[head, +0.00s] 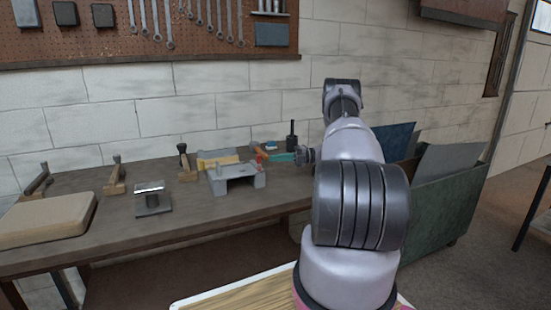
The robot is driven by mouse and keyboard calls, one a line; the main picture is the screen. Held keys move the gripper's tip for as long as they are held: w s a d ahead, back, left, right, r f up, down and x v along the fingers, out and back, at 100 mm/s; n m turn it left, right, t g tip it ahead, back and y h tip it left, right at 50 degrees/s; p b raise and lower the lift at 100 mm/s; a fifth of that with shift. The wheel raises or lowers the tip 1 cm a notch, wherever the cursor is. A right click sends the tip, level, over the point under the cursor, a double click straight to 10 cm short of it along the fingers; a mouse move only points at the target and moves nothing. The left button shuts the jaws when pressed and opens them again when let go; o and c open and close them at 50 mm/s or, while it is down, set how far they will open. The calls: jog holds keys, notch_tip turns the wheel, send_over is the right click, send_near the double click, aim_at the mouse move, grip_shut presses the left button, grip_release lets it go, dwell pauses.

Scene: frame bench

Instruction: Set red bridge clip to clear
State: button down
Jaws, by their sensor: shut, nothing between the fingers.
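A grey bridge-shaped block (237,178) stands on the wooden bench near its right part, with an opening facing me. A small red piece (260,153), which may be the red bridge clip, shows just behind its right end. It is too small to tell how it is set. My gripper (294,155) is shut and empty, to the right of the red piece and close to the bench's back. A teal piece (279,158) shows by its tip. My arm hides part of the bench behind it.
A yellow piece (215,159) lies behind the grey block. A dark upright post (292,136) stands near my gripper. Clamps (184,163) and a metal stand (151,199) are to the left. A green bin (446,208) stands right of the bench. The bench front is clear.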

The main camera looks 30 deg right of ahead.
jog(key=d, duration=1)
jog(key=shift+s+d, duration=0.15)
jog(key=shift+s, duration=0.2)
